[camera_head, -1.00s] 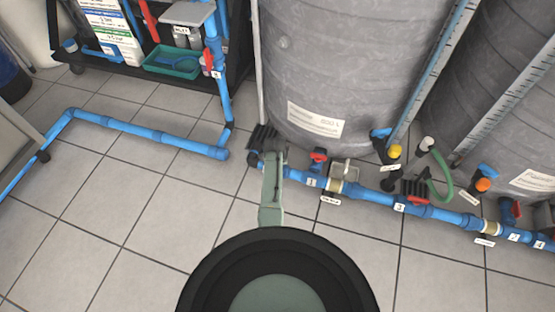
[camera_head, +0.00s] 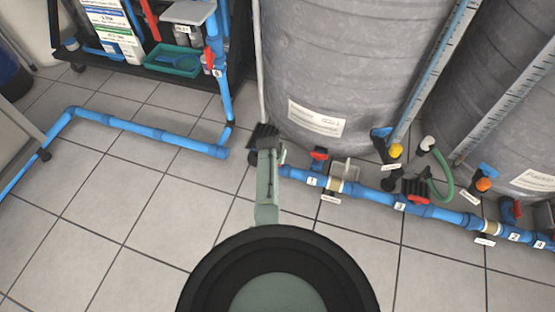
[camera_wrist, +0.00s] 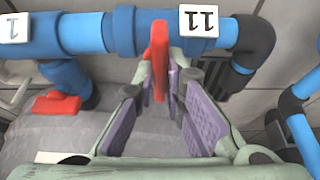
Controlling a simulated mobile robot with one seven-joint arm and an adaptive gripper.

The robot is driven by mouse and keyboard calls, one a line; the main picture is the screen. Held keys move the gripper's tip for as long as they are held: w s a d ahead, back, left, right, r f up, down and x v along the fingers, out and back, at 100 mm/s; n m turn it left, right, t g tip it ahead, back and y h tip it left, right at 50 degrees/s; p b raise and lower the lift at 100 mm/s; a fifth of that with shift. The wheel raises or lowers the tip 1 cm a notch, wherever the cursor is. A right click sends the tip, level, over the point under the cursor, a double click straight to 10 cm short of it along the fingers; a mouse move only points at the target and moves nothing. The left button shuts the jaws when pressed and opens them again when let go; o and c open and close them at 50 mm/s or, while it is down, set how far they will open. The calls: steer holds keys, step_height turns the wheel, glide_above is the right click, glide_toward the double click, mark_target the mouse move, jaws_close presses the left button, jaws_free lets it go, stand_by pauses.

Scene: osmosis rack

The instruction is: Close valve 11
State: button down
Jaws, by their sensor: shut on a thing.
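Valve 11 sits on the blue pipe in the wrist view, marked by an upside-down white "11" tag (camera_wrist: 199,20). Its red handle (camera_wrist: 159,55) appears edge-on, pointing across the horizontal pipe in that picture. My gripper (camera_wrist: 160,80) has its two fingers on either side of this handle and is shut on it. In the head view my gripper (camera_head: 268,147) reaches the left end of the blue pipe run, at the foot of the grey tank. There it hides the valve handle and its tag.
Valve 1's red handle (camera_head: 319,154) is just right of my gripper, on the same blue pipe (camera_head: 370,194). The large grey tank (camera_head: 330,70) stands close behind. A second blue pipe (camera_head: 140,130) runs along the floor at left. Tiled floor in front is clear.

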steer(key=c, duration=1.7)
jaws_free()
steer(key=shift+o, duration=0.2)
step_height(320, 180, up, 10)
